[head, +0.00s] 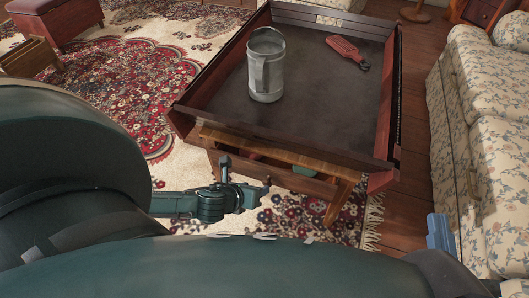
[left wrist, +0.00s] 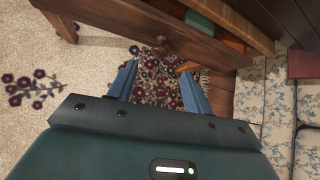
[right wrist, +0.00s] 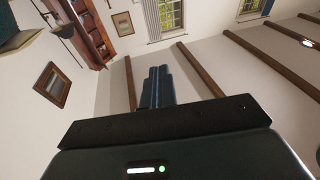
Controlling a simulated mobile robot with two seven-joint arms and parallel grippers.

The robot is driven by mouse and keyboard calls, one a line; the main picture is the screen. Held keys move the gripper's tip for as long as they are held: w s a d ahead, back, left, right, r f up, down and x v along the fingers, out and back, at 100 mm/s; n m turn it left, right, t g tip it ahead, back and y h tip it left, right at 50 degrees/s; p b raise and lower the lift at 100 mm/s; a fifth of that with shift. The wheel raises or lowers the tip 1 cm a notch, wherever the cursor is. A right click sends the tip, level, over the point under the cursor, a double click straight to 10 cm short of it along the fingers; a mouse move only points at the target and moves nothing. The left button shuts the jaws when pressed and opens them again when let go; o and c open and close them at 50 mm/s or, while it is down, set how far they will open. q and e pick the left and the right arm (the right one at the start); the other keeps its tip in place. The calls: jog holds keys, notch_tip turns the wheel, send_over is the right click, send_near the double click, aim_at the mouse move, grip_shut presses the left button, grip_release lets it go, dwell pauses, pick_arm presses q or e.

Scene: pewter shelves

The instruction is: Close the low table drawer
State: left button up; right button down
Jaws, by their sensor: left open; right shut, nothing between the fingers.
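The low table (head: 300,105) has a dark tray-like top with raised wooden sides. Its drawer (head: 270,150) sticks out at the near side, open, with a green item (head: 305,171) inside. In the left wrist view the brown drawer front (left wrist: 120,35) and its round knob (left wrist: 160,42) show at the top. My left gripper (head: 246,176) is just in front of the drawer, open and empty; its blue fingers (left wrist: 160,85) stand apart below the knob. My right gripper (head: 439,230) is shut and empty at the lower right, away from the drawer, with fingers (right wrist: 157,85) toward the ceiling.
A grey metal canister (head: 266,68) and a red paddle-shaped item (head: 347,50) are on the tabletop. A floral sofa (head: 480,120) stands close on the right. A patterned rug (head: 110,90) lies under and left of the table. A red ottoman (head: 55,18) is at the far left.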

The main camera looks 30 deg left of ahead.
pick_arm(q)
jog(key=b+x, duration=0.3)
jog(key=x, duration=0.4)
jog(key=shift+w+f, duration=0.2)
jog(key=shift+w, duration=0.1)
pick_arm(e)
jog(key=shift+w+r+n+t+y, duration=0.25)
jog(key=shift+r+n+t+y, duration=0.15)
jog(key=shift+r, duration=0.25)
jog(key=shift+w+r+n+t+y, duration=0.2)
jog(key=shift+r+n+y, duration=0.2)
jog(key=shift+r, duration=0.2)
jog(key=shift+w+r+n+t+y, duration=0.3)
jog(key=shift+r+y, duration=0.2)
jog(key=shift+r, duration=0.15)
pick_arm(q)
jog(key=shift+c, duration=0.2)
grip_shut()
